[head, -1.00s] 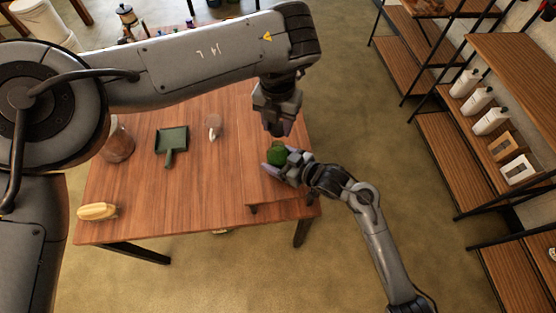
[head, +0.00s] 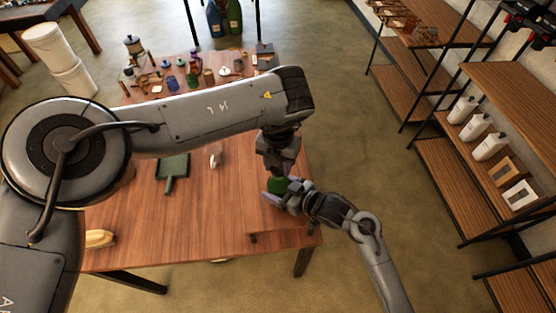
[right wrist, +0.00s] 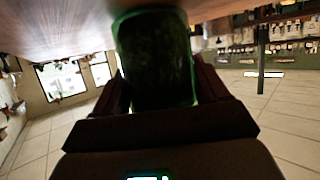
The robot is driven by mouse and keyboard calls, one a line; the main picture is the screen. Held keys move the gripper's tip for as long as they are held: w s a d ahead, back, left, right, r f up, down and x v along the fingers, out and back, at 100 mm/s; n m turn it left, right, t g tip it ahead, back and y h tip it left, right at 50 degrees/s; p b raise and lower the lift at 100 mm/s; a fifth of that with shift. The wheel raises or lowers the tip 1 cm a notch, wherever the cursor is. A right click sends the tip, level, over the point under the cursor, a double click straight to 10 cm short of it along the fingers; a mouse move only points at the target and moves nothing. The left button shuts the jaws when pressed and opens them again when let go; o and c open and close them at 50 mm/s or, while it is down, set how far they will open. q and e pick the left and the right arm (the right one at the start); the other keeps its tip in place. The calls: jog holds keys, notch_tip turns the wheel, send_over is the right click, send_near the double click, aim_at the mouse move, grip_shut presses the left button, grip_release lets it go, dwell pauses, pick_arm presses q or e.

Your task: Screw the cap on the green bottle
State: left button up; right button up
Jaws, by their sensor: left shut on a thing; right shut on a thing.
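The green bottle (head: 278,187) stands on the right part of the wooden table, mostly covered by my grippers. My right gripper (head: 281,193) is shut around it from the right. In the right wrist view the dark green bottle (right wrist: 157,58) sits between the fingers and fills the upper middle. My left gripper (head: 277,172) points down directly over the bottle's top, touching or nearly touching it. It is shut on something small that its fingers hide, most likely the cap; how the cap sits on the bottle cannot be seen.
A dark green dustpan (head: 172,172), a pale upright object (head: 215,157) and a yellow object (head: 99,238) are on the wooden table (head: 200,220). Its front middle is clear. A cluttered table stands behind. Shelves with white bottles (head: 490,146) stand at the right.

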dwell(0.4)
pick_arm(q)
jog(key=shift+f, duration=0.85)
jog(key=shift+f, duration=0.6)
